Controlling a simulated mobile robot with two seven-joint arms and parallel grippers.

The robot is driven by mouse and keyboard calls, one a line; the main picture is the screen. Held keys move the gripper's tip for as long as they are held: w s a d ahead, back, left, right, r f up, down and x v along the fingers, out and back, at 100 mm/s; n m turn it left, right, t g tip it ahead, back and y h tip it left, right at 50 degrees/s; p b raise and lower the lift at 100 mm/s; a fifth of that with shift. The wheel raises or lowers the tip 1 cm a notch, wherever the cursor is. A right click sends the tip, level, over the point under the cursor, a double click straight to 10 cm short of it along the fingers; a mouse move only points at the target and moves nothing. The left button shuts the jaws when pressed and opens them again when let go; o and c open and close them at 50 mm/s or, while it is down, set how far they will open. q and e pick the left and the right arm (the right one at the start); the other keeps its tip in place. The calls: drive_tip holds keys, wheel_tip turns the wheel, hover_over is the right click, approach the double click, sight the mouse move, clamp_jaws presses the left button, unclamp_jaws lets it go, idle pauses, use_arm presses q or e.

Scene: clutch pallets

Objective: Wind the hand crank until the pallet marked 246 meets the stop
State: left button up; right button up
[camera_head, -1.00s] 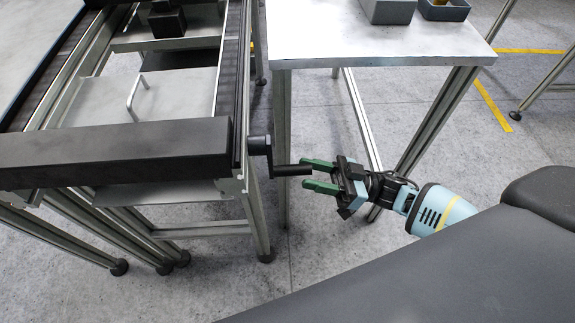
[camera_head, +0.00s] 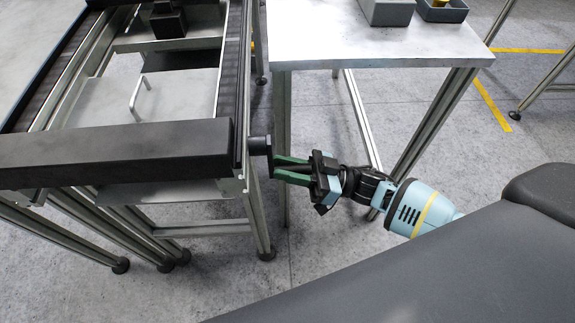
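My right gripper (camera_head: 276,167) is at the hand crank (camera_head: 260,146), on the right side of the conveyor frame's near end. Its green fingers lie above and below the crank's grip, look closed on it, and mostly hide it. A grey pallet-like plate (camera_head: 200,42) carries a dark block (camera_head: 168,20) at the far end of the conveyor. No number 246 is readable. A thick black bar (camera_head: 110,152) crosses the conveyor's near end; I cannot tell whether it is the stop. My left gripper is not in view.
A light plate with a wire handle (camera_head: 140,97) lies between the conveyor rails. A metal table (camera_head: 370,45) stands right of the conveyor, with grey bins (camera_head: 388,12) at its back. The table's legs stand behind my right arm. Open concrete floor lies below the gripper.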

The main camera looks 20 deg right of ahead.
drive_tip(key=shift+w, duration=0.1)
clamp_jaws()
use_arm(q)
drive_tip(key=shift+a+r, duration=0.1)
